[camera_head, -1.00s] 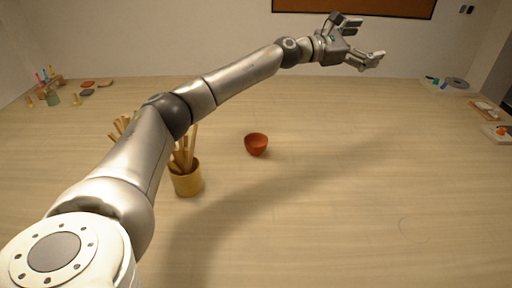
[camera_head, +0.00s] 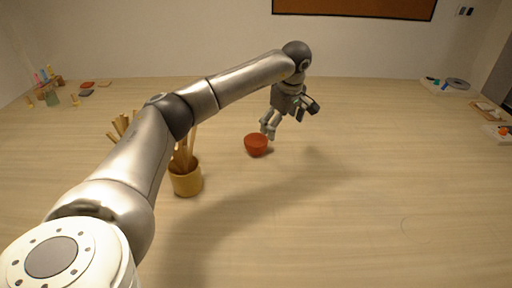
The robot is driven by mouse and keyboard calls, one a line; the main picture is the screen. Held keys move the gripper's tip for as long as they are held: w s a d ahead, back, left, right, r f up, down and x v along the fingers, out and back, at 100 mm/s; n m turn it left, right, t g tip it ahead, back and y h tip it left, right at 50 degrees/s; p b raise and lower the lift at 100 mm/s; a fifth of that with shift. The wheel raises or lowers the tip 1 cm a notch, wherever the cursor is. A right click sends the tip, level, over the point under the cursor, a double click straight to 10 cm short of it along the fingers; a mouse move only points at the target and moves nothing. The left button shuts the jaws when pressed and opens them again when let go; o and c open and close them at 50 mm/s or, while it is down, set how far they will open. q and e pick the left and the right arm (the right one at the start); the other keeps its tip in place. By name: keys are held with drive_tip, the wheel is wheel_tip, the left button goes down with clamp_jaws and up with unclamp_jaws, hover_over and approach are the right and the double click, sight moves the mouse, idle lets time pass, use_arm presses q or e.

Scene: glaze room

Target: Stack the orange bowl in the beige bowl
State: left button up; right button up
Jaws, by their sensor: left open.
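The orange bowl (camera_head: 256,147), a small reddish-orange one, stands upright on the table near the middle. My left gripper (camera_head: 290,119) hangs just above and to the right of it, pointing down with its fingers spread apart. One finger is close to the bowl's right rim in the picture; I cannot tell whether it touches. Nothing is between the fingers. I cannot make out a beige bowl for certain. My right gripper is not in view.
A tan pot (camera_head: 186,181) of wooden tools stands under my left arm, partly hidden. Small bottles and coloured pieces sit at the far left. Trays with small items (camera_head: 497,133) line the right edge. A faint round outline (camera_head: 416,229) shows on the otherwise clear right front.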

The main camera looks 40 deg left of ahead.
use_arm(q)
drive_tip(key=s+a+g+y, duration=0.1)
drive_tip(key=s+a+y, duration=0.1)
drive_tip(key=a, duration=0.2)
approach(256, 140)
drive_tip(key=shift+s+d+f+n+p, duration=0.15)
drive_tip(key=shift+s+d+f+p, duration=0.1)
drive_tip(key=shift+s+f, duration=0.25)
drive_tip(key=shift+s+d+f+n+p, duration=0.1)
drive_tip(key=shift+s+f+n+p, duration=0.1)
drive_tip(key=shift+s+f, duration=0.35)
drive_tip(key=shift+a+f+p, duration=0.3)
drive_tip(key=shift+f+p, duration=0.1)
drive_tip(key=shift+f, duration=0.2)
drive_tip(key=p+x, duration=0.1)
drive_tip(key=x, duration=0.2)
drive_tip(key=shift+a+f, duration=0.2)
drive_tip(key=shift+a, duration=0.05)
drive_tip(key=shift+w+a+f, duration=0.1)
drive_tip(key=shift+f, duration=0.2)
drive_tip(key=shift+c, duration=0.3)
